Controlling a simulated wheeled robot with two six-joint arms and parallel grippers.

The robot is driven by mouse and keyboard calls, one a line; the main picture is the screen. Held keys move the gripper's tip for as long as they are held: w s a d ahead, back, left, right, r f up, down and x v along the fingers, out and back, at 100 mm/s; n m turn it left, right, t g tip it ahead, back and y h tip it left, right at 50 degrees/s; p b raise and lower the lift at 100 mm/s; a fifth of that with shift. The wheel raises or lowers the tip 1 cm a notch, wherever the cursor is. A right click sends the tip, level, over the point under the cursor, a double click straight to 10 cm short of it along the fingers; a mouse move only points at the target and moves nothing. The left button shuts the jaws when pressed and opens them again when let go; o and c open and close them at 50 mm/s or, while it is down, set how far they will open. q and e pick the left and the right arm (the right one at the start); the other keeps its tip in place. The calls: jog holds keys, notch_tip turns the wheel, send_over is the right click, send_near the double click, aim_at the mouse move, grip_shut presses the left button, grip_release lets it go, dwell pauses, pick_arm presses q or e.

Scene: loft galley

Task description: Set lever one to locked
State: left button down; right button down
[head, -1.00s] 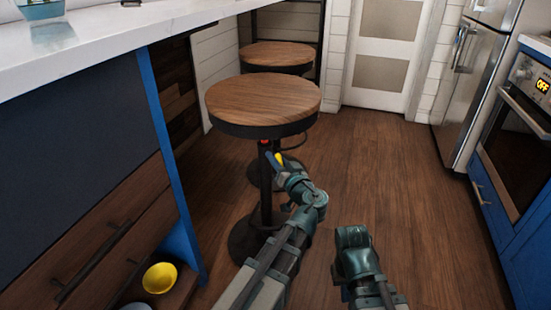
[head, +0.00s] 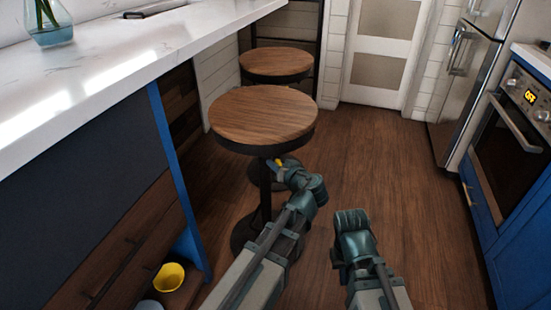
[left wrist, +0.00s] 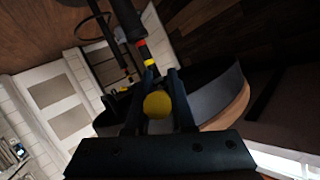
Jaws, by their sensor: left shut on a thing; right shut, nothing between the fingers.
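The lever's yellow ball knob (left wrist: 157,104) sits between the two fingers of my left gripper in the left wrist view. The fingers are shut on it. In the head view my left gripper (head: 274,166) is just below the seat of the nearer stool (head: 262,116), with a bit of yellow at its tip. A dark post with red and yellow bands (left wrist: 142,44) shows beyond the knob in the wrist view. Most of the lever's rod is hidden. My right gripper (head: 352,232) is low and right of the stool, away from it; its fingers are hard to make out.
A second stool (head: 275,65) stands behind. A white counter (head: 110,65) with a glass vase (head: 48,24) is at left, above a shelf with a yellow bowl (head: 170,277). The oven (head: 512,130) and fridge (head: 463,80) are at right. The floor between (head: 400,170) is clear.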

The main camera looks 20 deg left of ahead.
pick_arm(q)
jog(key=shift+r, duration=0.1)
pick_arm(e)
jog(key=shift+r, duration=0.35)
pick_arm(q)
jog(key=c, duration=0.8)
grip_release()
jog(key=shift+o, duration=0.2)
jog(key=shift+s, duration=0.1)
